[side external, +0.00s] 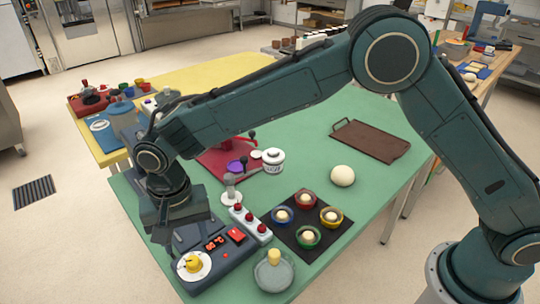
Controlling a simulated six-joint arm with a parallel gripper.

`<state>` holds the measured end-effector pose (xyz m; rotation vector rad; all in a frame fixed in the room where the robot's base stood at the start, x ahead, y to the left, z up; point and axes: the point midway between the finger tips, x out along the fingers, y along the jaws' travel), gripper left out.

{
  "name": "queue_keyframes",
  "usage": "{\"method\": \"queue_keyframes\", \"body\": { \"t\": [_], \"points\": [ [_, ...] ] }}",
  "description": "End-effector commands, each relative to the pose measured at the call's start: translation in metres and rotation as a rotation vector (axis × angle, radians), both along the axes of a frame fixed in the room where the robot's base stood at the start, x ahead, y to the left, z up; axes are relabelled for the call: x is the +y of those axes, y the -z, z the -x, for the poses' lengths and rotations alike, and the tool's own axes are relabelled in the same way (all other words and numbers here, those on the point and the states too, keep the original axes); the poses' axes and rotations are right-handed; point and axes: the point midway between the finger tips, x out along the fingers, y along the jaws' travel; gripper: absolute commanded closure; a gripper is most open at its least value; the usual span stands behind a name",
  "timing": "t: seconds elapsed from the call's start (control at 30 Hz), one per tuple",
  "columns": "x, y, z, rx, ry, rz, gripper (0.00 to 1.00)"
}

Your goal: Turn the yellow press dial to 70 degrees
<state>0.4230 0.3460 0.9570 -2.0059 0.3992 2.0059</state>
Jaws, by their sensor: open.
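The yellow press dial (193,264) sits on a round white face at the front left of a dark blue-grey control box (225,259). The box stands at the near left edge of the green table. Red lit digits (214,243) show on the box behind the dial, too small to read surely. My gripper (178,236) points down over the back left of the box, behind and above the dial, apart from it. Its fingers are mostly hidden by the gripper body and dark against the box. The angle the dial points to is unclear.
A white strip with red knobs (250,222) stands right of the box. A dark mat (342,232) holds several coloured bowls. A grey plate (289,275) with a pale yellow piece lies in front. A dough ball (342,176) and brown tray (371,143) are farther back.

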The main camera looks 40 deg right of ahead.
Motion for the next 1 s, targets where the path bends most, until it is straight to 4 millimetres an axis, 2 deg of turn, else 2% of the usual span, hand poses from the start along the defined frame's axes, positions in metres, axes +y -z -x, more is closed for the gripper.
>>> {"method": "queue_keyframes", "body": {
  "t": [0.2, 0.4, 0.6, 0.87, 0.9, 1.0],
  "points": [
    [0.000, 0.035, 0.001, 0.002, 0.000, 0.002, 0.48],
    [0.000, 0.056, 0.000, 0.002, 0.000, 0.001, 0.48],
    [0.000, 0.066, 0.000, 0.000, 0.000, 0.001, 0.48],
    [0.000, 0.066, 0.000, 0.000, 0.000, 0.000, 0.48],
    [0.000, 0.066, 0.000, 0.000, 0.000, 0.000, 0.50],
    [0.000, 0.066, 0.000, 0.000, 0.000, 0.000, 0.69]
  ]
}}
